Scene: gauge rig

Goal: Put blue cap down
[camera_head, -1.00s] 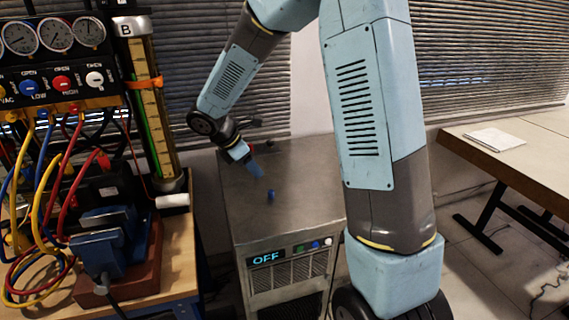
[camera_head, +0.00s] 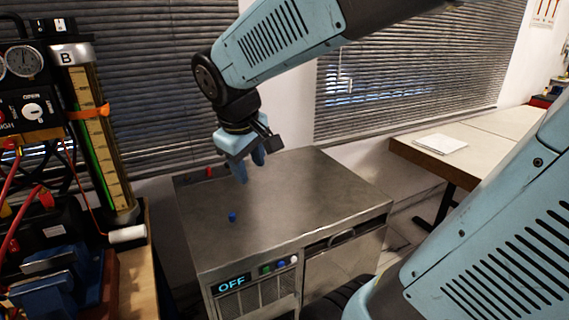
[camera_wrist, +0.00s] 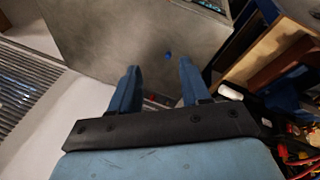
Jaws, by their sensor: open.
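The small blue cap (camera_head: 232,216) stands on the grey metal top of the machine (camera_head: 310,205), toward its left side. It also shows in the wrist view (camera_wrist: 167,55) as a small blue spot beyond the fingertips. My gripper (camera_head: 250,172) is open and empty, with its blue fingers above the machine top, behind and a little right of the cap. In the wrist view the two fingers (camera_wrist: 158,68) are spread apart and the cap lies apart from both.
The machine front has a lit OFF display (camera_head: 231,284) and small knobs. A gauge rig with a tall cylinder (camera_head: 90,130) stands at the left. A red fitting (camera_head: 209,171) sits at the machine's back edge. A table with paper (camera_head: 440,143) is at the right.

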